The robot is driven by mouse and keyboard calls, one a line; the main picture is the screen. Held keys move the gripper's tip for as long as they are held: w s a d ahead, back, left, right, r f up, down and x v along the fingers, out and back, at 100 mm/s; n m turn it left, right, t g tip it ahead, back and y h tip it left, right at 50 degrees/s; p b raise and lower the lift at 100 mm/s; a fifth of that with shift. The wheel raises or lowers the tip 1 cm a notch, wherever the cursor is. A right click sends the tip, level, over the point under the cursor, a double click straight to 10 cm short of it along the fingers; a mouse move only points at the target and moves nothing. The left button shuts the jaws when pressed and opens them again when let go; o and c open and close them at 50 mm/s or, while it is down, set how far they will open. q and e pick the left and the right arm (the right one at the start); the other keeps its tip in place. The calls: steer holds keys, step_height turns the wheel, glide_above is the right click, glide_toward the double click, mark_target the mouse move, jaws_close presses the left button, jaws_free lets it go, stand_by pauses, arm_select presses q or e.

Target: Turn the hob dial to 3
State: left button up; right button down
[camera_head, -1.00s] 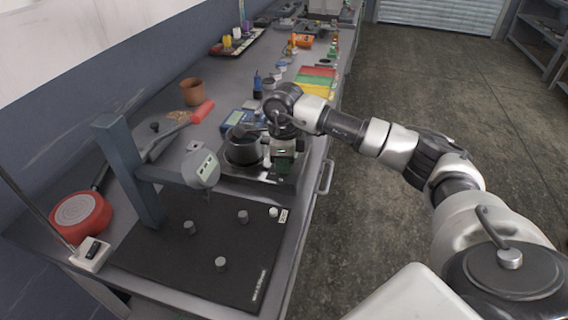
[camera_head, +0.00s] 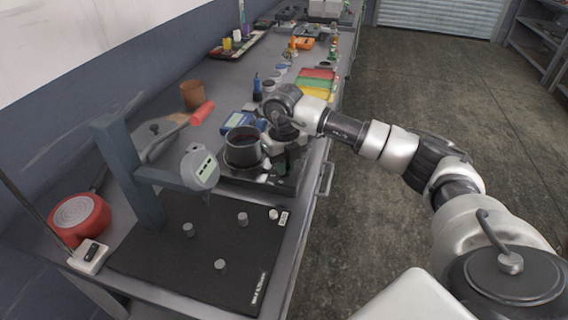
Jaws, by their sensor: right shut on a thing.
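The hob (camera_head: 232,178) is a dark, low unit on the grey bench, with a dark grey pot (camera_head: 243,153) standing on it. My right gripper (camera_head: 281,172) points down at the hob's right-hand side, close beside the pot. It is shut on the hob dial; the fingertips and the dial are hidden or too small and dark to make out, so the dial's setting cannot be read. My left gripper is not in view.
Coloured trays (camera_head: 314,85) lie behind my right wrist. Open floor is at right.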

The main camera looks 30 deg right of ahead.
steer(key=m, duration=0.4)
steer(key=shift+r+m, duration=0.1)
steer(key=shift+m, duration=0.2)
steer(key=m, duration=0.4)
steer(key=shift+p, duration=0.4)
steer(key=shift+m, duration=0.4)
steer(key=c, duration=1.2)
jaws_free()
step_height(320, 180, up, 11)
steer(key=shift+f+b, duration=0.15)
steer(key=shift+b, duration=0.45)
